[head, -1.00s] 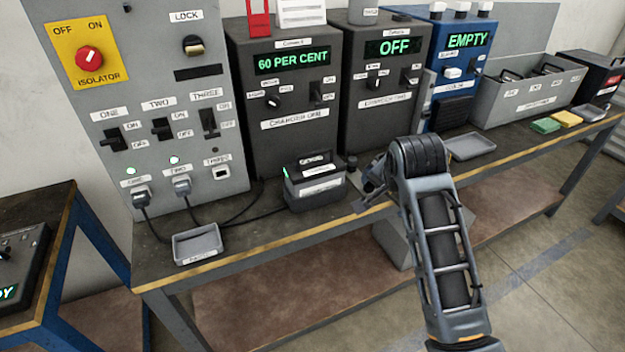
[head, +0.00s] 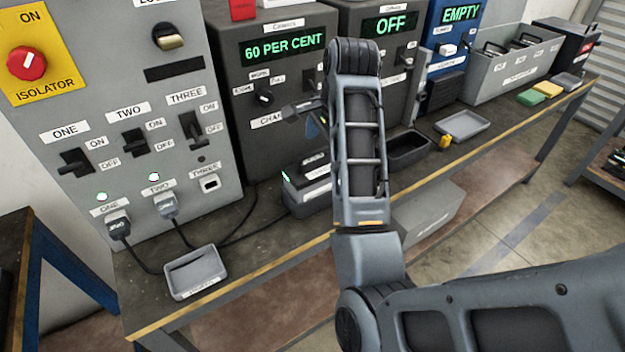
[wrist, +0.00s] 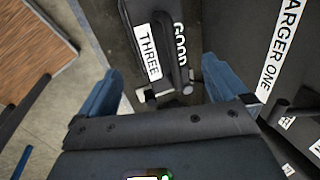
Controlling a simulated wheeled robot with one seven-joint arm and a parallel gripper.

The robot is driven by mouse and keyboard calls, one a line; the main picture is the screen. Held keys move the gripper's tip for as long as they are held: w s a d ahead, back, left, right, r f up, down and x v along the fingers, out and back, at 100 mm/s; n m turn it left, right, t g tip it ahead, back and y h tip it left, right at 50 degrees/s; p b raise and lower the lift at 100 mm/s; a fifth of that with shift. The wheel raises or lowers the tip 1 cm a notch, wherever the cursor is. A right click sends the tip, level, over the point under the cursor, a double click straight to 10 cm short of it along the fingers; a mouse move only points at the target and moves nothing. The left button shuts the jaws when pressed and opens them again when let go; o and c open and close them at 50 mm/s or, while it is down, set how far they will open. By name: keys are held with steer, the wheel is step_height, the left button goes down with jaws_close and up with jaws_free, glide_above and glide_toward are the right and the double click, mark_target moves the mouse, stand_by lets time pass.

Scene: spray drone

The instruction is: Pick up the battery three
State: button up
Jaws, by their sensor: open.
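Battery three (wrist: 152,30) is a dark case with a top handle and white "THREE" and "GOOD" labels. In the wrist view it lies ahead of and between the blue fingers of my gripper (wrist: 162,90), beside charger one. My gripper is open, and nothing is held in it. In the head view the battery (head: 303,187) stands on the bench in front of charger one (head: 285,85), with its right part hidden behind my arm. My gripper is mostly hidden there by my arm, above the battery.
A small grey tray (head: 195,272) sits at the bench's front left, near the cables from the isolator panel (head: 120,95). A dark tray (head: 408,150), a yellow item (head: 445,141) and a grey tray (head: 463,124) lie to the right. Chargers line the back.

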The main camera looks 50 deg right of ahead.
mark_target(317, 165)
steer(key=shift+p+x, duration=0.45)
steer(key=shift+x, duration=2.65)
steer(key=shift+w+d, duration=0.1)
steer(key=shift+w, duration=0.1)
jaws_close()
steer(key=shift+w+r, duration=0.1)
steer(key=shift+r, duration=0.1)
